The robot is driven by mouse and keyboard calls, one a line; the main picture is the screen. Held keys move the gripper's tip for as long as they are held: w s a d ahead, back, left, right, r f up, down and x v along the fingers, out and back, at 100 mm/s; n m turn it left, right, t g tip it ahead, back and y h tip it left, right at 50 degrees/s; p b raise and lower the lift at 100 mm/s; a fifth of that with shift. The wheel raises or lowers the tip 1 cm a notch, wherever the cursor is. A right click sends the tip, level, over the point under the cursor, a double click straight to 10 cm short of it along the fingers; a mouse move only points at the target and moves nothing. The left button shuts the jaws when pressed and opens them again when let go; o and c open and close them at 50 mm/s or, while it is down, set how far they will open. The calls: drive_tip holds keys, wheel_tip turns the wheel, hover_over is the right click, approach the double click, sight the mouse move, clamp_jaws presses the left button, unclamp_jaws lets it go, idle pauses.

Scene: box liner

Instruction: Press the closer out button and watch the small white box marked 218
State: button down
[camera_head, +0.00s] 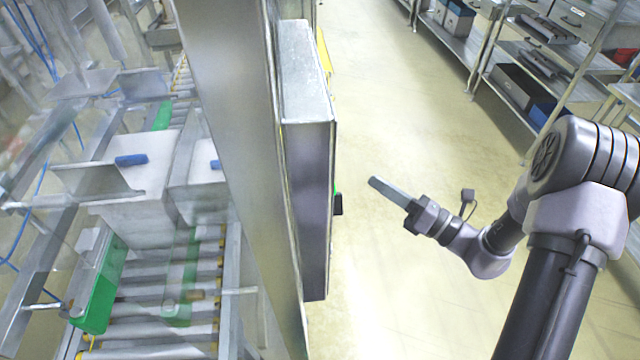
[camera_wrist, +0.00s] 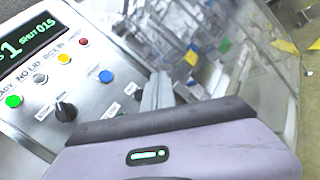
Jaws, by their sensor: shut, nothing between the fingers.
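My gripper (camera_head: 388,190) is shut and empty, its fingers pointing left toward the grey control box (camera_head: 307,185) with a gap between. In the wrist view the shut fingers (camera_wrist: 158,92) are in front of the right part of the panel. The panel (camera_wrist: 62,115) has a green button (camera_wrist: 14,101), a white one (camera_wrist: 40,79), a yellow one (camera_wrist: 64,59), a red one (camera_wrist: 84,43) and a blue one (camera_wrist: 105,76). Black knobs (camera_wrist: 66,111) sit below. The small labels are blurred, so I cannot tell which is closer out. No box marked 218 is readable.
A display (camera_wrist: 32,42) reads 1 and SHUT 015. Behind a clear guard, a roller conveyor (camera_head: 165,310) has green parts (camera_head: 102,285) and pale box-like bodies (camera_head: 140,185). A metal post (camera_head: 235,130) stands beside the control box. Shelving (camera_head: 500,75) is at right; the floor between is clear.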

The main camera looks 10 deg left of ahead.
drive_tip(key=s+a, duration=0.2)
drive_tip(key=a, duration=0.6)
drive_tip(key=shift+s, duration=0.15)
drive_tip(key=shift+a, duration=0.1)
idle(1.7)
drive_tip(key=shift+s+a, duration=0.15)
drive_tip(key=shift+a, duration=0.2)
